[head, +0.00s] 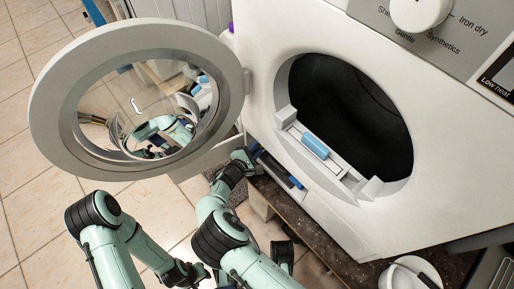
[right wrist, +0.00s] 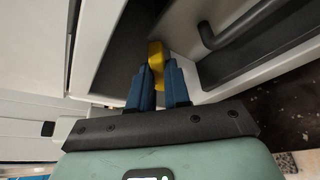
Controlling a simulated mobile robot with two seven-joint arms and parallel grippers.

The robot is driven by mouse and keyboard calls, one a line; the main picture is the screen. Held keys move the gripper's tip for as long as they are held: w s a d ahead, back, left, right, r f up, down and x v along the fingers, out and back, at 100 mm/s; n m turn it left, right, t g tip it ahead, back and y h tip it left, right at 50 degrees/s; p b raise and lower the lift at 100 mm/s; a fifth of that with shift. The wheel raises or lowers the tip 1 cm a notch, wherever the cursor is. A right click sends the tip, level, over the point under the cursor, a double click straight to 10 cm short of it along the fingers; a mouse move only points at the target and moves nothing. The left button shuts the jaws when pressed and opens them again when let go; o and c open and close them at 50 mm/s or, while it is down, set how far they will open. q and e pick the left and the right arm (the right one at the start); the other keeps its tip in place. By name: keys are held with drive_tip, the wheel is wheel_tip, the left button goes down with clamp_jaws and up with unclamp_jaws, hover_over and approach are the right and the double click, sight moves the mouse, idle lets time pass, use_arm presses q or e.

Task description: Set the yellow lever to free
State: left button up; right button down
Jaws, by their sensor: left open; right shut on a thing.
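The yellow lever (right wrist: 156,55) shows in the right wrist view, in a dark recess beside a dark curved bar. My right gripper (right wrist: 155,76) has its two blue fingers on either side of the lever and is shut on it. In the head view my right gripper (head: 256,154) reaches to the low front of the white machine, under the open round door. The lever is hidden there. My left gripper (head: 190,275) is low in the head view, apart from the machine. It is open, and its fingers are hard to make out.
The round glass door (head: 65,95) stands open at the left of the white machine (head: 262,50). A blue piece (head: 315,146) sits at the lip of its dark opening. A dark speckled worktop (head: 310,222) runs below, with a white object (head: 400,275) on it.

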drive_tip(key=shift+w+a+r+n+g, duration=0.1)
drive_tip(key=shift+w+r+n+g, duration=0.15)
drive_tip(key=shift+n, duration=0.35)
drive_tip(key=shift+w+a+n+g+h, duration=0.15)
drive_tip(key=shift+n+g+h, duration=0.15)
drive_tip(key=shift+n+g, duration=0.4)
drive_tip(key=c, duration=1.1)
unclamp_jaws()
use_arm(q)
drive_tip(key=w+r+t+p, duration=0.2)
drive_tip(key=w+r+p, duration=0.1)
drive_tip(key=w, duration=0.3)
drive_tip(key=shift+w+d+r+t, duration=0.3)
drive_tip(key=shift+w+d+r, duration=0.15)
drive_tip(key=shift+r, duration=0.4)
use_arm(e)
drive_tip(key=v, duration=1.3)
drive_tip(key=shift+s, duration=0.35)
